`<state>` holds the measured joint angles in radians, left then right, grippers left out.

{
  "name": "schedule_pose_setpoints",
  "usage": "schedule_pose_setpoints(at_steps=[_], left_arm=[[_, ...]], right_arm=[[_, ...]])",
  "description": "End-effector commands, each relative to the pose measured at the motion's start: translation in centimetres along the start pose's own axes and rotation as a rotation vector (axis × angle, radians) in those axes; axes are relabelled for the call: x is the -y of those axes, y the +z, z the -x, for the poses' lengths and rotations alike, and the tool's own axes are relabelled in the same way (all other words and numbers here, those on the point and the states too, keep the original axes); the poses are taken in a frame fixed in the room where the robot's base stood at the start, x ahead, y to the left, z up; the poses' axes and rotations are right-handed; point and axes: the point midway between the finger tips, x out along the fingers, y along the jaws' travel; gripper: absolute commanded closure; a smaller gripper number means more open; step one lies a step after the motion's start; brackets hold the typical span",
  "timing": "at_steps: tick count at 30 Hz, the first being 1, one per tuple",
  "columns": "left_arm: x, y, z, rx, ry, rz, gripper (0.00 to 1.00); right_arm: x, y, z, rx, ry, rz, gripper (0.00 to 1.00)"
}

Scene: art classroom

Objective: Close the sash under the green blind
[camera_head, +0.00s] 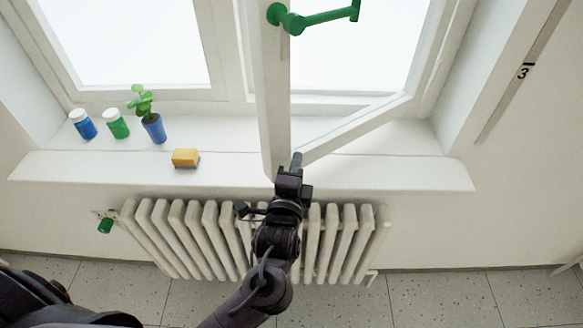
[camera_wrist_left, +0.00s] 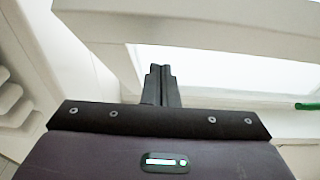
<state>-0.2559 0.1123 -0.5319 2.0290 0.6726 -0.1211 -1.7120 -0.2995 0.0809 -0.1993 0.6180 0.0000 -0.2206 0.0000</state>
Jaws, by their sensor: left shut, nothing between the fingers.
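The open sash (camera_head: 272,100) is white and stands swung into the room at the right half of the window. Its green handle (camera_head: 325,17) shows at the top of the head view. My left gripper (camera_head: 296,160) is shut and empty, close by the sash's lower corner; I cannot tell whether it touches. In the left wrist view the shut fingers (camera_wrist_left: 160,78) point up toward a white frame bar (camera_wrist_left: 215,28) and bright glass. A green piece (camera_wrist_left: 307,106) shows at the right edge there. The green blind and my right gripper are out of view.
On the sill (camera_head: 80,166) at the left stand a blue jar (camera_head: 86,128), a green jar (camera_head: 118,127), a plant in a blue pot (camera_head: 153,128) and a yellow sponge (camera_head: 185,157). A radiator (camera_head: 165,232) with a green valve (camera_head: 105,226) is below. The sill's right end is bare.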

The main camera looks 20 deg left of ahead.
Motion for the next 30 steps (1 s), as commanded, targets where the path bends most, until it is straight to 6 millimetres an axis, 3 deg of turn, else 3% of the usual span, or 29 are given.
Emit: schedule_pose_setpoints(at_steps=[4, 20, 26, 30], left_arm=[[-0.1, 1.0, -1.0, -0.001, -0.002, 0.000, 1.00], [0.0, 1.5, -1.5, -0.008, -0.001, 0.000, 1.00], [0.0, 3.6, -3.4, -0.053, -0.005, -0.007, 1.00], [-0.1, 6.3, -6.1, -0.118, -0.007, -0.013, 1.00]], right_arm=[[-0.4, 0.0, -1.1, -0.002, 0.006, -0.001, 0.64], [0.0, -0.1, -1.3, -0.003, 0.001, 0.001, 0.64], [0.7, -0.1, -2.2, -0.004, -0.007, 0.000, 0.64], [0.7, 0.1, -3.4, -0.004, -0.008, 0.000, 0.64]])
